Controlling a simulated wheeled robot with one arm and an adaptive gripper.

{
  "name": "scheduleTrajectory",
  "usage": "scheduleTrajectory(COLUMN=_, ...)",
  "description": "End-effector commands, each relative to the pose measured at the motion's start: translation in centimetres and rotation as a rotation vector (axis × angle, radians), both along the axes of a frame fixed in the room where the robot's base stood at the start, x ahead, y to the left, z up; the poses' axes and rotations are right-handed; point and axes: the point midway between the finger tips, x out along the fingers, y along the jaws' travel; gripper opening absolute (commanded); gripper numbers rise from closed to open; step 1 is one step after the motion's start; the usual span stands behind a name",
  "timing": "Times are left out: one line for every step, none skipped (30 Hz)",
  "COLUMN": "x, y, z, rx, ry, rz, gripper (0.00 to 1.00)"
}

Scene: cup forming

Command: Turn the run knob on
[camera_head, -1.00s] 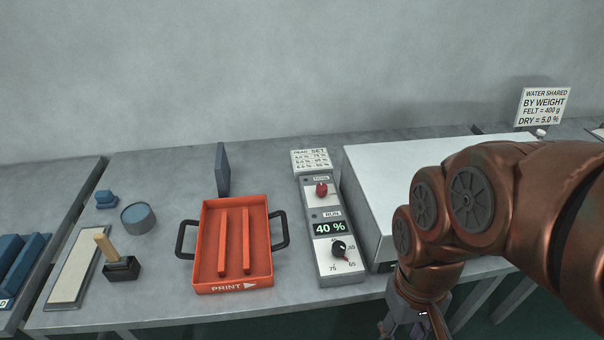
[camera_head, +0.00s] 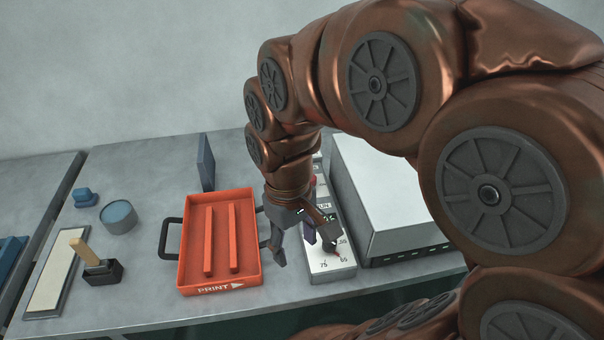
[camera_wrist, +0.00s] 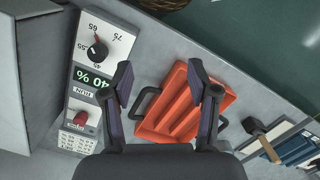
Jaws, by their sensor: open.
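A narrow white control panel (camera_head: 318,268) stands on the bench; it also shows in the wrist view (camera_wrist: 112,45). On it a red knob (camera_wrist: 80,118) sits beside the RUN label (camera_wrist: 81,91). Further along are a display (camera_wrist: 91,80) reading 40 % and a black dial (camera_wrist: 97,51) with a number scale. In the head view my gripper (camera_head: 306,252) is in front of the panel and hides much of it; only a sliver of the red knob (camera_head: 313,181) shows. My gripper (camera_wrist: 160,72) is open and empty, with its fingers apart above the panel's tray side.
An orange tray (camera_head: 190,285) with black handles and two bars inside stands left of the panel. A white box (camera_head: 385,170) stands close on its right.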

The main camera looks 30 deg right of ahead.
Motion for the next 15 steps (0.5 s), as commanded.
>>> scheduleTrajectory(x=1.7, y=-0.6, z=0.0, rx=0.005, ry=-0.003, rz=0.017, gripper=0.6)
scheduleTrajectory(x=2.6, y=-1.0, z=0.0, rx=0.008, ry=-0.008, rz=0.031, gripper=0.6)
scheduleTrajectory(x=3.9, y=-1.5, z=0.1, rx=0.012, ry=-0.016, rz=0.048, gripper=0.6)
scheduleTrajectory(x=4.9, y=-1.9, z=0.1, rx=0.014, ry=-0.021, rz=0.061, gripper=0.6)
scheduleTrajectory(x=5.8, y=-2.3, z=0.1, rx=0.017, ry=-0.025, rz=0.074, gripper=0.6)
scheduleTrajectory(x=7.0, y=-2.9, z=0.1, rx=0.021, ry=-0.032, rz=0.09, gripper=0.6)
scheduleTrajectory(x=8.0, y=-3.5, z=0.1, rx=0.023, ry=-0.037, rz=0.101, gripper=0.6)
scheduleTrajectory(x=8.9, y=-4.0, z=0.0, rx=0.024, ry=-0.042, rz=0.113, gripper=0.6)
scheduleTrajectory(x=10.1, y=-4.8, z=-0.1, rx=0.026, ry=-0.049, rz=0.127, gripper=0.6)
scheduleTrajectory(x=10.9, y=-5.3, z=-0.2, rx=0.027, ry=-0.053, rz=0.136, gripper=0.6)
scheduleTrajectory(x=11.8, y=-6.0, z=-0.4, rx=0.028, ry=-0.057, rz=0.146, gripper=0.6)
scheduleTrajectory(x=13.0, y=-6.9, z=-0.5, rx=0.029, ry=-0.066, rz=0.159, gripper=0.6)
scheduleTrajectory(x=13.8, y=-7.5, z=-0.6, rx=0.03, ry=-0.071, rz=0.167, gripper=0.6)
scheduleTrajectory(x=14.6, y=-8.2, z=-0.9, rx=0.032, ry=-0.074, rz=0.176, gripper=0.6)
scheduleTrajectory(x=15.7, y=-9.3, z=-1.1, rx=0.031, ry=-0.079, rz=0.187, gripper=0.6)
